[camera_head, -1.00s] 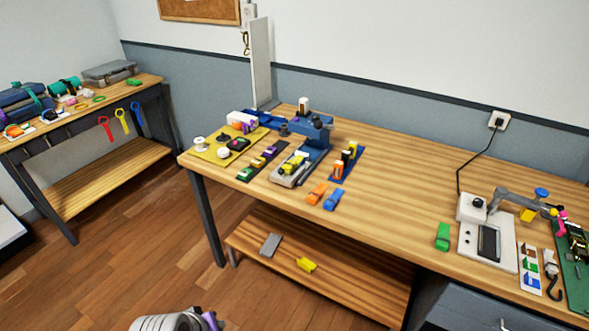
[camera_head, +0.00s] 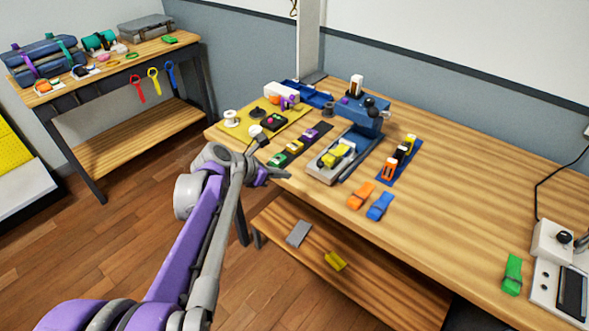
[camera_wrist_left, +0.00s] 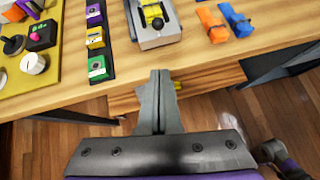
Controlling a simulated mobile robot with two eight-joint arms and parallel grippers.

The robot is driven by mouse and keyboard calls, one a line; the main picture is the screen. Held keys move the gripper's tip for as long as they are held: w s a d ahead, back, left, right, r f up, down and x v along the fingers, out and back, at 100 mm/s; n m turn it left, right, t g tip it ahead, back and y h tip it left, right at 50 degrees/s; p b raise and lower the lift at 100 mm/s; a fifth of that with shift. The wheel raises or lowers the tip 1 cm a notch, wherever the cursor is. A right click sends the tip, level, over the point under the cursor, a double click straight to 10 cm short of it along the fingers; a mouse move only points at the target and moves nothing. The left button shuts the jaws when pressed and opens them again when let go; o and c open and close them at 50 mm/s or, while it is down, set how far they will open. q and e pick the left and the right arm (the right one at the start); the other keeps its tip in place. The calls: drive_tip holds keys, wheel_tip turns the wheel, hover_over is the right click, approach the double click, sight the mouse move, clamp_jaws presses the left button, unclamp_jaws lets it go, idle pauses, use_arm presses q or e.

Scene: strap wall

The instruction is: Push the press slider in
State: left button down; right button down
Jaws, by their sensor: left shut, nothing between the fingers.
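The blue press (camera_head: 362,117) stands on the wooden table. Its grey slider tray (camera_head: 325,172) sticks out toward the front edge and carries a yellow buckle piece (camera_head: 336,155). The tray's front end also shows in the left wrist view (camera_wrist_left: 155,36), with the yellow piece (camera_wrist_left: 152,15) on it. My left gripper (camera_head: 285,174) is shut and empty, by the table's front edge, in front and left of the tray and apart from it. In the left wrist view its closed fingers (camera_wrist_left: 160,75) point toward the tray. My right gripper is not in view.
A dark strip with several coloured buckles (camera_head: 300,147) and a yellow mat (camera_head: 248,118) lie left of the tray. Orange (camera_head: 360,196) and blue (camera_head: 380,206) clips lie right of it. A blue strip (camera_head: 406,166) holds more pieces.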

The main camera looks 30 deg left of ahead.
sight(331, 151)
use_arm(q)
drive_tip(key=x, duration=0.3)
drive_tip(key=w+r+x, duration=0.1)
drive_tip(key=x, duration=0.2)
drive_tip(key=r+x, duration=0.1)
drive_tip(key=x, duration=0.3)
drive_tip(key=shift+w+d+f, duration=0.1)
drive_tip(key=shift+w+d, duration=0.1)
drive_tip(key=shift+w, duration=0.05)
drive_tip(key=shift+w+d, duration=0.1)
drive_tip(key=shift+w, duration=0.3)
drive_tip(key=w, duration=0.7)
drive_tip(key=w+d, duration=0.1)
drive_tip(key=w, duration=0.3)
drive_tip(key=shift+w, duration=0.3)
drive_tip(key=shift+a, duration=0.1)
